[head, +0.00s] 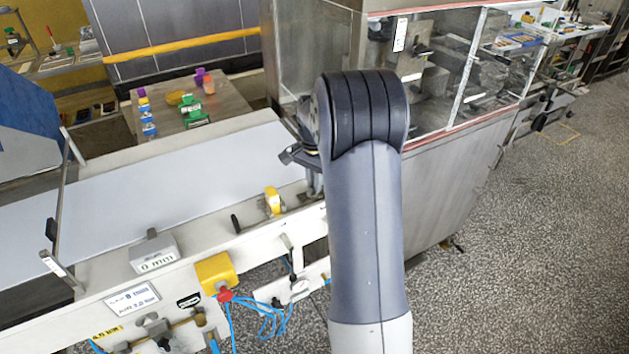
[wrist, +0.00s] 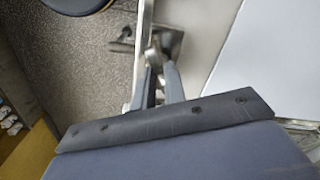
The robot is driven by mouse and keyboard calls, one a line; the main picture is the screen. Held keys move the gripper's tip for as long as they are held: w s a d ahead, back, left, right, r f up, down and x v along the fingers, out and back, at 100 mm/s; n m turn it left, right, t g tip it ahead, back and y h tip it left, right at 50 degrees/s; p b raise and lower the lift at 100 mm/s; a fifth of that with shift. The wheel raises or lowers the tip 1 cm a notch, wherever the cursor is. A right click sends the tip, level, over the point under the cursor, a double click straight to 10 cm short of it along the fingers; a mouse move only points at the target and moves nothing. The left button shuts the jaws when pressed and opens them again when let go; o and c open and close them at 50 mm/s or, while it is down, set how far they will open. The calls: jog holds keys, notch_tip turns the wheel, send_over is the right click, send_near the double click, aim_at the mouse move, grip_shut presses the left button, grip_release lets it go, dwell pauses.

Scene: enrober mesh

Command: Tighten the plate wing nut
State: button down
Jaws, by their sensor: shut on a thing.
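My gripper (wrist: 158,66) shows in the wrist view. Its two narrow grey fingers are close together, shut on a small part beside a metal rail. The part looks like the plate wing nut, but the fingers hide most of it and its turn cannot be read. A grey metal plate (wrist: 172,44) lies just beyond the fingertips, with a small handle-like piece to its left. In the head view my arm covers most of the gripper; only a dark piece of the wrist shows at the belt's right end, by the steel housing.
A pale conveyor belt (head: 170,190) runs left from the steel housing (head: 300,45) with clear panels. A yellow collar (head: 272,201) and a yellow box (head: 216,271) with blue hoses sit on the near side. A small table (head: 222,104) with coloured items stands behind. Speckled floor is free at right.

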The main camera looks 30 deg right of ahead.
jog(key=shift+m, duration=2.8)
jog(key=c, duration=1.5)
grip_release()
notch_tip(320, 180, up, 11)
jog(key=shift+f+b, duration=0.1)
jog(key=shift+b, duration=0.45)
